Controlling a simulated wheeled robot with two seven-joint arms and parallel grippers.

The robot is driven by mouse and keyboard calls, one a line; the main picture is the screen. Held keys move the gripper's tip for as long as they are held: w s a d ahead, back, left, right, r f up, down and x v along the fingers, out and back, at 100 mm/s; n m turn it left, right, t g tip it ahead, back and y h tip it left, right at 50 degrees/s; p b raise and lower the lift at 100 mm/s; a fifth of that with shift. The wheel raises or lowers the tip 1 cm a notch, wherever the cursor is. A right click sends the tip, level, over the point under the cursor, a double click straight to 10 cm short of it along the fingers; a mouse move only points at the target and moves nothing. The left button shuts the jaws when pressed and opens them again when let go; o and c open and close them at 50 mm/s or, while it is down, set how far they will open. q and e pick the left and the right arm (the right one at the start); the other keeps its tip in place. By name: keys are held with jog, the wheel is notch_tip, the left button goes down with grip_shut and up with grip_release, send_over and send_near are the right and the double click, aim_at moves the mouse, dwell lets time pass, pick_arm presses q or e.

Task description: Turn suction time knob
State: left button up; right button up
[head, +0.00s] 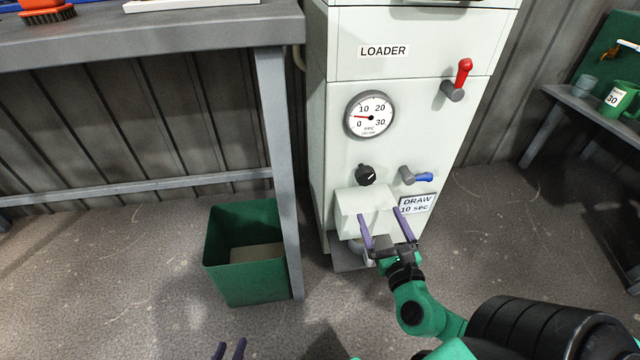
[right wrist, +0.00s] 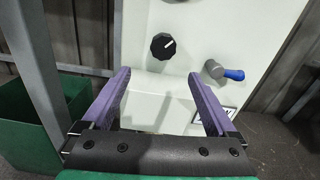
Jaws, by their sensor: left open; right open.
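The black round knob (head: 365,175) with a white pointer mark sits on the front of the white loader cabinet (head: 400,115). It also shows in the right wrist view (right wrist: 163,46), beyond and between my fingers, its mark pointing up and right. My right gripper (head: 386,222) is open and empty, in front of the cabinet and lower than the knob, apart from it. Its purple fingers also show in the right wrist view (right wrist: 157,88). My left gripper (head: 229,350) is open at the bottom edge of the head view, mostly cut off, far from the cabinet.
A dial gauge (head: 370,114) is above the knob. A blue-handled valve (head: 416,177) is to its right, above a "DRAW 10 sec" label (head: 416,204). A red lever (head: 460,77) is higher up. A green bin (head: 245,252) stands left of the cabinet, beside a table leg (head: 277,170).

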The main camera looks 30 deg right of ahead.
aim_at(366, 180)
jog(key=x, duration=0.4)
jog(key=b+x, duration=0.1)
jog(key=x, duration=0.9)
jog(key=shift+s+d+r+b, duration=0.1)
jog(key=shift+d+r+b, duration=0.15)
jog(key=shift+d+b, duration=0.1)
jog(key=c, duration=1.4)
pick_arm(q)
jog(key=shift+s+d+f, duration=0.15)
jog(key=shift+s+f, duration=0.05)
jog(key=shift+f, duration=0.8)
pick_arm(e)
jog(key=shift+o, duration=0.2)
